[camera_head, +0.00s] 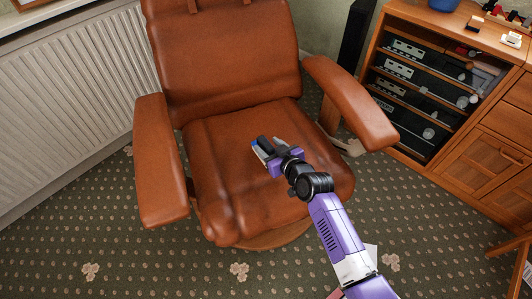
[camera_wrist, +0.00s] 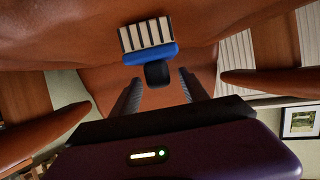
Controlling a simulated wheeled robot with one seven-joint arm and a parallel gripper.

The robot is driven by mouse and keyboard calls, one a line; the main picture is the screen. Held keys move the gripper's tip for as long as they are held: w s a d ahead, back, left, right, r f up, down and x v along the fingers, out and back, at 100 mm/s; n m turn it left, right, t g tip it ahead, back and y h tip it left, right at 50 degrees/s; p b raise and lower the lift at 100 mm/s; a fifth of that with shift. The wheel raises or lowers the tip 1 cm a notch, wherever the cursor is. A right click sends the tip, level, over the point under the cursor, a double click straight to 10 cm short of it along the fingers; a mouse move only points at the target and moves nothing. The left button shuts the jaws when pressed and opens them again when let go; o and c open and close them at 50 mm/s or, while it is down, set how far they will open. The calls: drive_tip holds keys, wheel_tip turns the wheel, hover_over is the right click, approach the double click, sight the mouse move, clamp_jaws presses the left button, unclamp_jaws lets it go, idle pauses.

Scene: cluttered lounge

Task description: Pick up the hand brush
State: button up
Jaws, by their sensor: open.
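The hand brush (camera_wrist: 150,52) has a blue body, pale bristles in a striped block and a short black handle. In the wrist view it is at the top centre, with its handle toward me. In the head view it is small and partly hidden by my gripper, over the brown leather chair's seat (camera_head: 225,190). My gripper (camera_wrist: 159,80) is open, one finger on each side of the handle's end in the wrist view. I cannot tell whether either finger touches it. In the head view my gripper (camera_head: 272,147) is over the seat's middle.
The chair's armrests stand at left (camera_head: 160,165) and right (camera_head: 350,103), with its backrest (camera_head: 225,55) behind. A white radiator (camera_head: 65,100) lines the left wall. A wooden cabinet (camera_head: 490,165) with stacked electronics is at the right. Patterned carpet (camera_head: 110,235) is open at the front left.

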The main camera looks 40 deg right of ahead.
drive_tip(key=shift+x, duration=1)
clamp_jaws()
drive_tip(key=shift+r, duration=0.2)
